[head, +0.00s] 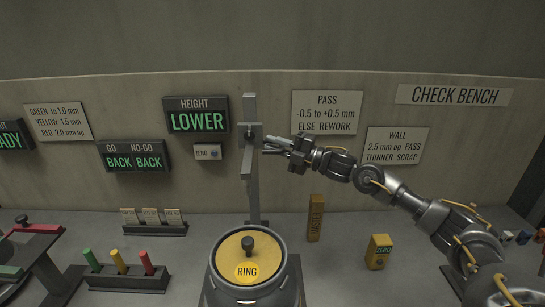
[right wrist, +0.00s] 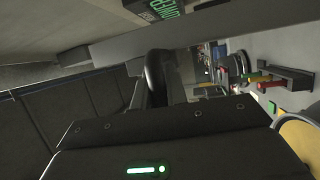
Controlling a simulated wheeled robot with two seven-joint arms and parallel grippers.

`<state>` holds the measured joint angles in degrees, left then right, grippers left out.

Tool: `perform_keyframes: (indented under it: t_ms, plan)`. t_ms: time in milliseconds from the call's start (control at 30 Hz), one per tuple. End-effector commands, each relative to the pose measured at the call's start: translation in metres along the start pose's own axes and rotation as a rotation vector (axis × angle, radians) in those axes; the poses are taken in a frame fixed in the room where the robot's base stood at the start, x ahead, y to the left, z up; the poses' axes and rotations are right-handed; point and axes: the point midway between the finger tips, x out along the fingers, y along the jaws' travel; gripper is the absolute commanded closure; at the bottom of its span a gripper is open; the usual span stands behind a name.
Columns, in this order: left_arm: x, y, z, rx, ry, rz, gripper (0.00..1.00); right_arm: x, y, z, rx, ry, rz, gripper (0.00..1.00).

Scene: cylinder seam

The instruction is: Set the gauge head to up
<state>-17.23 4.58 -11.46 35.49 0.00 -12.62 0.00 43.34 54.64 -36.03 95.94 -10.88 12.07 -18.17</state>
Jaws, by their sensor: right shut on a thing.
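The gauge head (head: 246,136) is a grey block on a tall upright post (head: 250,180) behind the ring cylinder. A dark round knob (head: 250,133) shows on its front. My right gripper (head: 270,147) reaches in from the right and is shut on the gauge head's right side part. In the right wrist view a dark rounded piece (right wrist: 157,75) stands between the jaws, and the gripper body hides most of the hold. The height display (head: 197,121) reads LOWER. My left gripper is not in view.
The cylinder (head: 253,285) with a yellow RING lid stands in front of the post. Coloured pegs in a rack (head: 125,277) stand at left. A MASTER block (head: 315,218) and a ZERO block (head: 379,251) stand at right. The bench between them is clear.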

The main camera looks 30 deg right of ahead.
Motion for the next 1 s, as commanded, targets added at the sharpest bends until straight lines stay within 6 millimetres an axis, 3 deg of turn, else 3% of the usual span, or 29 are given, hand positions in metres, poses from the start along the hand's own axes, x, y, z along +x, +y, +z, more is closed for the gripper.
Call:
perform_keyframes:
  t_ms: [33,100,567,600,733,1000]
  plan:
    - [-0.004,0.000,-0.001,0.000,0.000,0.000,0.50,0.001,0.013,0.003,-0.005,-0.010,0.007,1.00]
    - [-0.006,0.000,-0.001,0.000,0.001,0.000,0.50,0.001,0.018,0.003,-0.004,-0.011,0.007,1.00]
    - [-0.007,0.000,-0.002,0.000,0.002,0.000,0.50,0.003,0.026,0.003,-0.005,-0.011,0.011,1.00]
    - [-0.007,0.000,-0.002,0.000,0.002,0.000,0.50,0.003,0.026,0.003,-0.006,-0.011,0.011,0.82]
    - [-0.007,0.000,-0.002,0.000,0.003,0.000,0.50,0.003,0.025,0.003,-0.005,-0.011,0.010,0.65]
    - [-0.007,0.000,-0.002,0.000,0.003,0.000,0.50,0.003,0.021,0.002,-0.002,-0.010,0.003,0.64]
